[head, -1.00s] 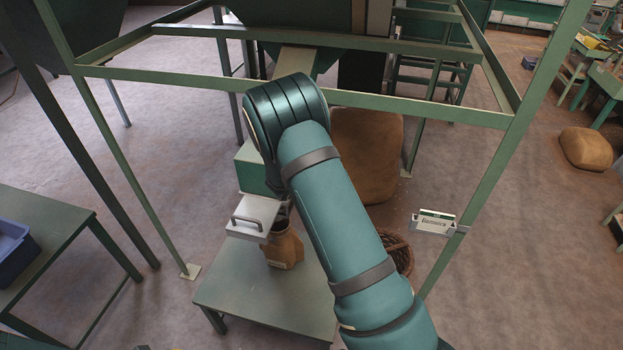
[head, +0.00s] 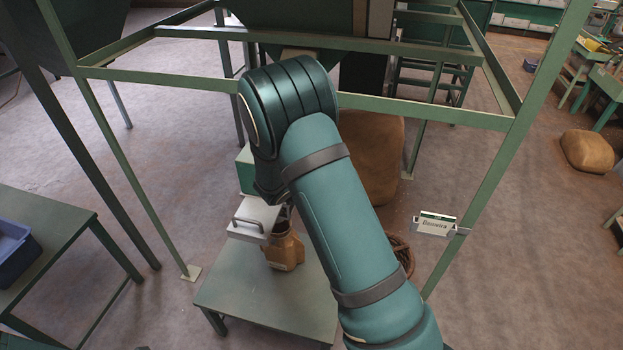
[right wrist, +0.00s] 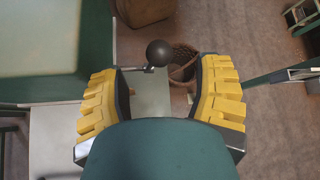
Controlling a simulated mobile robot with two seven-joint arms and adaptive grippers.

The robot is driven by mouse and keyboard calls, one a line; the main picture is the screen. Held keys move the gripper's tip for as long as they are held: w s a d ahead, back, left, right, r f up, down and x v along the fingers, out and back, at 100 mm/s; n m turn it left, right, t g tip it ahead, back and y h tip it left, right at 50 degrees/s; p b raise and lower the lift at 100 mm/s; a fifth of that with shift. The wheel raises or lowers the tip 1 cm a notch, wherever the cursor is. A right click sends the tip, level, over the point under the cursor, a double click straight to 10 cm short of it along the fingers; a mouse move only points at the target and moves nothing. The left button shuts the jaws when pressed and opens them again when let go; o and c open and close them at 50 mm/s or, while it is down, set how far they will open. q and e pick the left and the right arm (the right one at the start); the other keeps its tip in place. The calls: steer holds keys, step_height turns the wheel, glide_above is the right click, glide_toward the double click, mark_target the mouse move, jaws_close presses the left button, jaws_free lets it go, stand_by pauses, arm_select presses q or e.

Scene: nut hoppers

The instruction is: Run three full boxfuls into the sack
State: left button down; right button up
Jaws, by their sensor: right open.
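A small brown sack (head: 285,250) stands on a low green table (head: 245,290) in the head view, under a pale metal slide with a handle (head: 252,219). A green box (head: 245,172) sits just above the slide, partly hidden by my right arm. In the right wrist view my right gripper (right wrist: 162,78) is open and empty. A dark ball knob (right wrist: 160,52) on a short lever shows in the gap between its yellow fingers, near the tips; I cannot tell whether they touch it. My right gripper is hidden behind its arm in the head view. My left gripper is out of view.
A green frame (head: 430,110) surrounds the work spot, with a name sign (head: 434,224) on its right post. A wicker basket (head: 402,256) and a large brown sack (head: 385,165) stand on the floor behind my arm. A blue bin (head: 10,250) sits on the left table.

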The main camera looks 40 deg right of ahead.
steer(key=v, duration=0.6)
steer(key=shift+s+a+r, duration=0.1)
steer(key=shift+s+a, duration=0.05)
stand_by(0.7)
